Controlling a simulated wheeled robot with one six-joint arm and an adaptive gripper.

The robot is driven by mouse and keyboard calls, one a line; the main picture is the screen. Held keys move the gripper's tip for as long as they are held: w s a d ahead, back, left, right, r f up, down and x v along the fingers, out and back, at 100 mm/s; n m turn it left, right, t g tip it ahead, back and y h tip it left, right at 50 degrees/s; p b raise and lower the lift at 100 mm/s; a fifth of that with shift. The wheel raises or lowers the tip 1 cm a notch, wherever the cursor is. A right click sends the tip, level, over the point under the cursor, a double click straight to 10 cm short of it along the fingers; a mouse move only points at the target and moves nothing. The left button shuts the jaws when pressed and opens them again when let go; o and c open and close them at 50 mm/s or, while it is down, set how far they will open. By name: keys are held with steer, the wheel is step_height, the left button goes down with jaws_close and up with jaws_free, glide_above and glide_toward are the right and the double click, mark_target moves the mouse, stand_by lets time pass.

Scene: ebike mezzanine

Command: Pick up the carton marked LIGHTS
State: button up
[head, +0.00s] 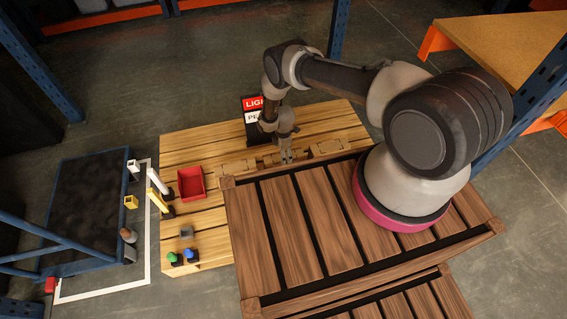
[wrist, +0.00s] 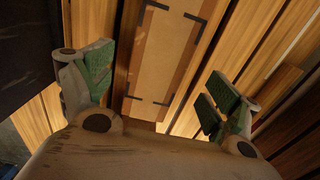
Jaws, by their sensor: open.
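Several low brown cartons lie in a row on a slatted wooden surface; I see a left one (head: 236,167) and a right one (head: 330,147), with another partly hidden behind my gripper (head: 287,156). No LIGHTS mark is readable on any carton. A dark board behind my arm carries a red label (head: 252,104) reading "LIGH", its rest hidden. In the wrist view my gripper (wrist: 160,75) is open, its green-padded fingers on either side of a long tan carton (wrist: 170,50) with black corner marks. I cannot tell whether they touch it.
A red open bin (head: 191,183) stands left on the slatted surface (head: 210,150). Near it are white and yellow upright items and green (head: 172,257) and blue (head: 189,254) small pieces. A blue-framed dark cart (head: 85,205) stands on the floor at left. An orange-edged shelf (head: 500,45) is at right.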

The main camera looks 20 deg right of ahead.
steer(key=shift+w+d+f, duration=0.1)
steer(key=shift+f, duration=1.1)
steer(key=shift+d+f, duration=0.1)
steer(key=shift+f, duration=1.05)
jaws_close()
